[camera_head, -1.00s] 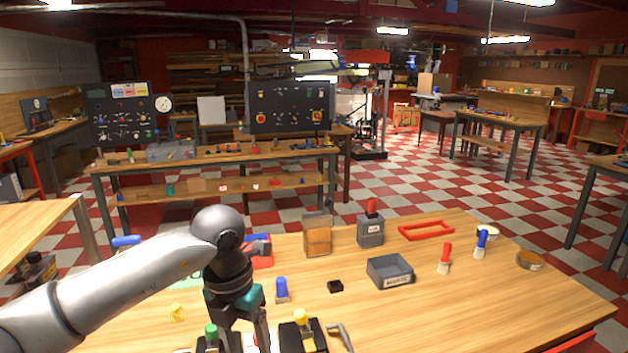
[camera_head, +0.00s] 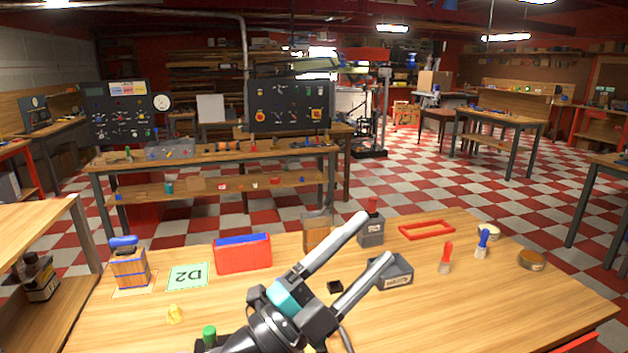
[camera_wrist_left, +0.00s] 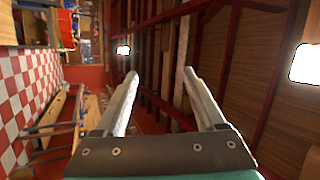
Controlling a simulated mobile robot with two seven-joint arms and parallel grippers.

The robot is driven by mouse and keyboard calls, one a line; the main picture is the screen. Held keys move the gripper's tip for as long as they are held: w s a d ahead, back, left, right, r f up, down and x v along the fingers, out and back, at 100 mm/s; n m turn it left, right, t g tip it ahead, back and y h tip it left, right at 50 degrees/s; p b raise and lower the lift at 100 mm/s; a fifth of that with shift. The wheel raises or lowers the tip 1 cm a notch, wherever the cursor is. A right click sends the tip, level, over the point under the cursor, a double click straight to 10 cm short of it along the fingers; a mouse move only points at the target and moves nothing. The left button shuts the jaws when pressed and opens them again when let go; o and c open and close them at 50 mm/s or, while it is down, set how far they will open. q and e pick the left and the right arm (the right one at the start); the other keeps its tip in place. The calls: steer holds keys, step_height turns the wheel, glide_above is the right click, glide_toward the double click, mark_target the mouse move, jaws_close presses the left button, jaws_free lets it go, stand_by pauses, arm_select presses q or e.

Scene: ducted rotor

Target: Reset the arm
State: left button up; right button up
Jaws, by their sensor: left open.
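My left gripper (camera_head: 378,240) rises from the bottom middle of the head view, over the wooden table. Its two pale fingers are spread apart and point up and to the right, with nothing between them. In the left wrist view the fingers (camera_wrist_left: 161,78) are also wide apart and empty, facing the ceiling beams and the room. The gripper hides part of the table's middle and front. My right gripper does not show.
The right front of the table is clear.

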arm_select(q)
steer(key=w+a+f+n+t+y, duration=0.35)
steer(key=a+f+n+y, duration=0.95)
steer(key=a+n+y, duration=0.5)
steer(key=s+a+f+n+g+y, duration=0.2)
steer(key=s+f+n+g, duration=0.25)
steer(key=f, duration=0.45)
steer(key=s+a+f+n+g+h, duration=0.1)
steer(key=s+f+g, duration=0.45)
steer(key=s, duration=0.45)
steer(key=s+a+f+g, duration=0.1)
steer(key=s+f+g, duration=0.4)
steer(key=s, duration=0.5)
step_height(320, 180, down, 26)
steer(key=s+b, duration=0.2)
steer(key=b, duration=0.1)
steer(key=s+a+f+b, duration=0.2)
steer(key=s+f, duration=1.2)
steer(key=f, duration=0.1)
steer(key=shift+s+a+f+g, duration=0.35)
steer(key=shift+s+a+g, duration=0.05)
steer(key=shift+g, duration=0.05)
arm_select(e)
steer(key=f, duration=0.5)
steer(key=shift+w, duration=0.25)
